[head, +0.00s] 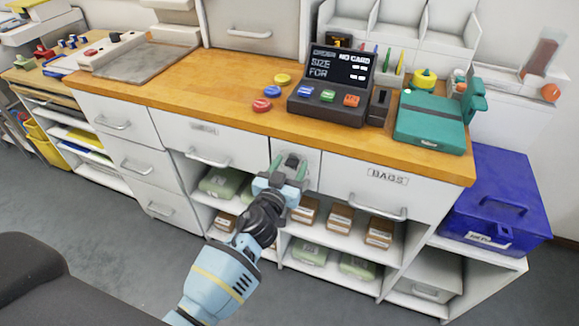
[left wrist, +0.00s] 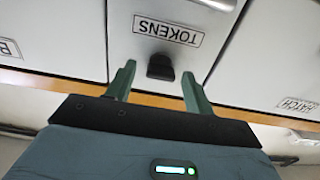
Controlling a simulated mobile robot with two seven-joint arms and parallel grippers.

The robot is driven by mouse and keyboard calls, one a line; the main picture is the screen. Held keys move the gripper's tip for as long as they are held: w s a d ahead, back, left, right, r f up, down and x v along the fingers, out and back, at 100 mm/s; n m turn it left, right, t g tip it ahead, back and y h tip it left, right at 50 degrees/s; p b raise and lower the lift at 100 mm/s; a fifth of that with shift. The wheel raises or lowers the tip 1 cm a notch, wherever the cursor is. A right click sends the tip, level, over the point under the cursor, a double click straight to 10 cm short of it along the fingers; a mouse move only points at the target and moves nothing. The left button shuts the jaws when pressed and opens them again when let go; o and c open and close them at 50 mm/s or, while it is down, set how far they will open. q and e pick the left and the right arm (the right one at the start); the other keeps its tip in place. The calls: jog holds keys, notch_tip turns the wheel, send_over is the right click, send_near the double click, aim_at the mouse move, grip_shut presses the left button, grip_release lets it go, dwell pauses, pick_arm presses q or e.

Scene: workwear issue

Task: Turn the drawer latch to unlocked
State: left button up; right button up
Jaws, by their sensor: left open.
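The drawer latch is a small black knob (left wrist: 160,67) on a white front labelled TOKENS (left wrist: 167,30), upside down in the left wrist view. In the head view the latch (head: 291,161) shows dark on the narrow front (head: 313,168) between two wider drawers. My left gripper (head: 289,168) is in front of it, open. In the left wrist view its two green fingers (left wrist: 158,82) stand apart, one on either side of the latch, with gaps visible. I cannot tell whether the latch is at locked or unlocked. My right gripper is not in view.
The BAGS drawer (head: 362,186) with a bar handle is right of the latch, another handled drawer (head: 205,143) left. The wooden counter (head: 200,85) above carries an order terminal (head: 330,88) and a teal case (head: 431,120). Open shelves below hold boxes and green packs. A blue box (head: 497,208) stands right.

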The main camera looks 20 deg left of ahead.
pick_arm(q)
jog(key=shift+c, duration=0.2)
jog(key=c, duration=0.9)
jog(key=shift+c, duration=0.2)
jog(key=shift+m, duration=0.3)
jog(key=m, duration=0.3)
jog(key=m+b, duration=0.1)
jog(key=m, duration=0.5)
jog(key=shift+d+f, duration=0.1)
jog(key=shift+d, duration=0.05)
jog(key=m, duration=0.4)
jog(key=shift+f+m, duration=0.1)
jog(key=shift+m, duration=2)
